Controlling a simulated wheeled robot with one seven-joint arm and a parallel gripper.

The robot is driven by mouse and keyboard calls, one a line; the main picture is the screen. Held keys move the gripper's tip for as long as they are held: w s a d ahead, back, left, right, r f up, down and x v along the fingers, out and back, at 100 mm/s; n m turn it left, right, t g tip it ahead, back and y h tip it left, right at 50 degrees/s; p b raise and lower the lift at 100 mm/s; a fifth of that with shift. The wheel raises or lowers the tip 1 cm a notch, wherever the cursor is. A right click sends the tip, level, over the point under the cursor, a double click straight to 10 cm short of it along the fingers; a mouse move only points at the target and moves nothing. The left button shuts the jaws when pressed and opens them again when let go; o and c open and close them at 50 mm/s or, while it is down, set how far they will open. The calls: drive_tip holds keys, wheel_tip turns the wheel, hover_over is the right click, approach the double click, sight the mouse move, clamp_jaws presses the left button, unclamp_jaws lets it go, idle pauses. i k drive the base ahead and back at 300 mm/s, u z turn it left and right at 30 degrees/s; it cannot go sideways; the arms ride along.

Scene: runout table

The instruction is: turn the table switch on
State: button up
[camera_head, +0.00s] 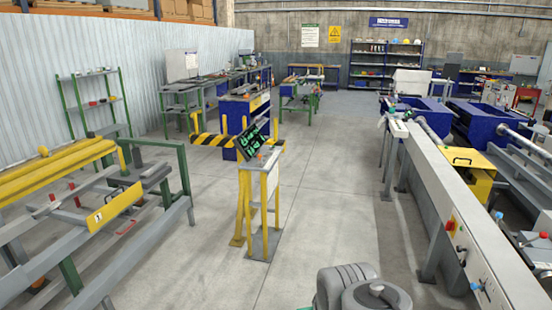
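A long grey runout table (455,200) runs down the right side. Its near side face carries controls: a yellow plate with a red knob (451,225), a small dark lever or knob (461,250) and a blue knob (475,287). I cannot tell which of these is the table switch or what position it is in. A yellow control stand (259,205) with a tilted dark panel with green marks (252,138) stands in the middle of the floor. My grey rounded arm links show at the bottom, right of centre. My gripper is not in view.
A yellow-and-grey roller table (75,170) stands at left. A yellow-black striped bar (213,140) is behind the control stand. A yellow box (466,175) adjoins the runout table. Floor is clear on both sides of the stand; benches and shelves (385,60) are far back.

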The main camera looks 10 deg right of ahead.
sight(450, 226)
drive_tip(key=z, duration=0.15)
drive_tip(key=i, duration=2.65)
drive_tip(key=z, duration=0.95)
drive_tip(key=i, duration=1.85)
drive_tip(key=z, duration=0.6)
